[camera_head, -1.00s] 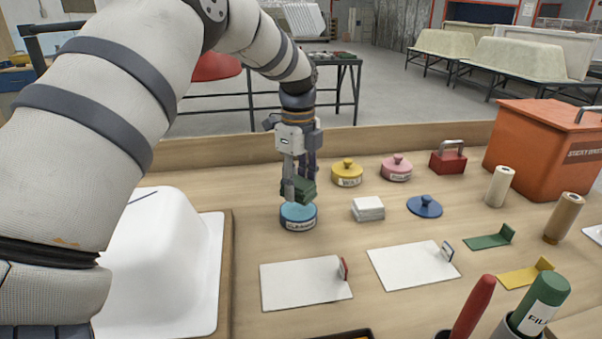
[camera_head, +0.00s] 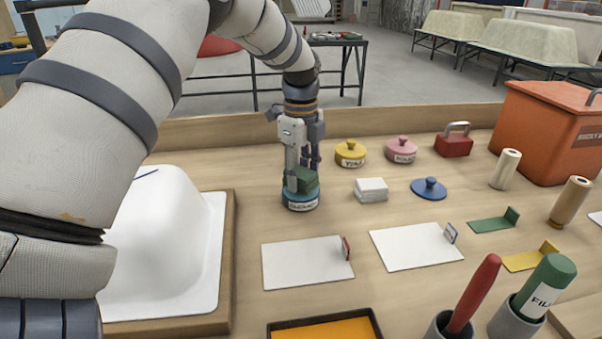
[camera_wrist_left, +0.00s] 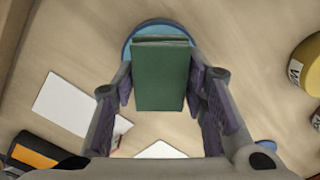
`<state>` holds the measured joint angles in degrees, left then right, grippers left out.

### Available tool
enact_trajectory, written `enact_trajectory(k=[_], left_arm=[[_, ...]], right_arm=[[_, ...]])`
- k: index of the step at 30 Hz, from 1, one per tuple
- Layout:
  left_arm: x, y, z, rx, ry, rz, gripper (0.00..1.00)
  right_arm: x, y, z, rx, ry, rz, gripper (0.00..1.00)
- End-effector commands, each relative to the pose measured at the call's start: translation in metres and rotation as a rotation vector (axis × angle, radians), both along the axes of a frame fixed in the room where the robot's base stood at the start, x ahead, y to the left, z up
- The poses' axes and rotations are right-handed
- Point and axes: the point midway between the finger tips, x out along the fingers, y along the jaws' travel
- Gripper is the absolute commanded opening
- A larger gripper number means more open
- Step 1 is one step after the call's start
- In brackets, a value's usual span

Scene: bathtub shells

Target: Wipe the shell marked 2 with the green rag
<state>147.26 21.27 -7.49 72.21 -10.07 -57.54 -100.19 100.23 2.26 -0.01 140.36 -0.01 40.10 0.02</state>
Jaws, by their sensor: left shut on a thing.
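My left gripper (camera_head: 302,180) is shut on the folded green rag (camera_head: 306,179), which also shows between the fingers in the left wrist view (camera_wrist_left: 161,78). The rag is at the top of an open blue round tin (camera_head: 300,201) with a label too small to read; I cannot tell how deep in it sits. A white shell (camera_head: 165,245) lies at the left on a wooden board, with a short dark line near its top. My arm hides part of it, and no number 2 shows. My right gripper is not in view.
A blue lid (camera_head: 430,188) and a stack of white cloths (camera_head: 371,190) lie right of the tin. Yellow (camera_head: 350,154) and pink (camera_head: 401,150) lidded tins stand behind. White sheets (camera_head: 305,262) lie in front. An orange-filled tray (camera_head: 325,329) is at the front edge.

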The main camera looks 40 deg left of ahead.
Motion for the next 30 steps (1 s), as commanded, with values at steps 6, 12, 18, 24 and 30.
enact_trajectory(k=[6, 12, 18, 24, 30], left_arm=[[0.0, 0.0, -0.003, 0.0, 0.0, 0.0, 0.17], [0.0, 0.0, -0.005, 0.0, 0.0, 0.0, 0.17], [0.0, 0.0, -0.007, 0.0, 0.0, 0.0, 0.17], [0.0, 0.0, -0.01, 0.0, 0.001, 0.0, 0.17], [0.0, 0.0, -0.01, 0.0, 0.0, 0.0, 0.17]], right_arm=[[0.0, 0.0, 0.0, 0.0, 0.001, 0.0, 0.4], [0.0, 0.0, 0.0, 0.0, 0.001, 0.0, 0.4], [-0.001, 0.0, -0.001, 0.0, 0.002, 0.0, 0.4], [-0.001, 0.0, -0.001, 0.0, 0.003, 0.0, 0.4], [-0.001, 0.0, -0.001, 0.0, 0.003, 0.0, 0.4]])
